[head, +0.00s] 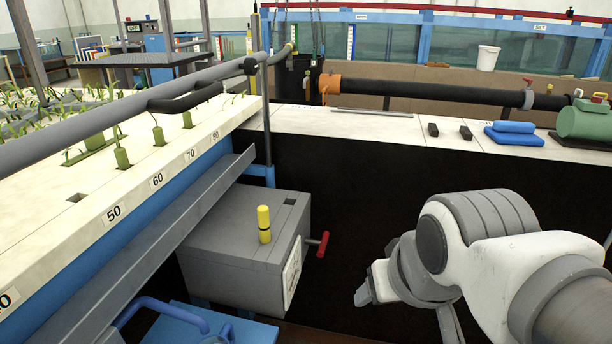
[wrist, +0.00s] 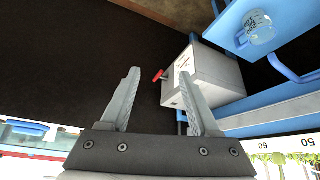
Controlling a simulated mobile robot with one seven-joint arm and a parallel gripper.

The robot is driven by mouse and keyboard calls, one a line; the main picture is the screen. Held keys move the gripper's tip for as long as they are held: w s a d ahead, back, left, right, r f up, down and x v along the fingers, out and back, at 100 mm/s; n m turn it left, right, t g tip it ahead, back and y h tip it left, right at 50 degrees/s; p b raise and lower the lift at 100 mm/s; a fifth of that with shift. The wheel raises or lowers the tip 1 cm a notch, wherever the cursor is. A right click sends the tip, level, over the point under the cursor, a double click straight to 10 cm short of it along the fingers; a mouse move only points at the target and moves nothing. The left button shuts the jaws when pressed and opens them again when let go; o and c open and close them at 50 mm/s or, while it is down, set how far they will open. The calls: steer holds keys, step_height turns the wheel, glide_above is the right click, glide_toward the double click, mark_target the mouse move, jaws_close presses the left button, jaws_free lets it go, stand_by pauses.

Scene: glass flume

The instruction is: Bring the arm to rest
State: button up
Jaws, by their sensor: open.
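My white and grey arm reaches in from the right in the head view. My gripper (head: 364,294) hangs in front of the dark panel, to the right of a grey box and apart from it. In the wrist view my gripper (wrist: 162,95) shows two grey fingers spread wide apart, with nothing between them. The grey box (wrist: 215,82) lies beyond the right finger, which overlaps part of it in the picture. The far side of my gripper is hidden in the head view.
The grey box (head: 225,245) carries a yellow cylinder (head: 264,224) and a red handle (head: 322,244). A numbered planted bench (head: 140,190) runs along the left. A white ledge (head: 370,125) holds blue cloths (head: 514,134) and dark blocks. The dark area below the ledge looks clear.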

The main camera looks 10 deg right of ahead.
steer(key=shift+s+a, duration=0.1)
steer(key=shift+s, duration=0.65)
step_height(320, 180, up, 22)
steer(key=p, duration=2.2)
steer(key=shift+f, duration=0.1)
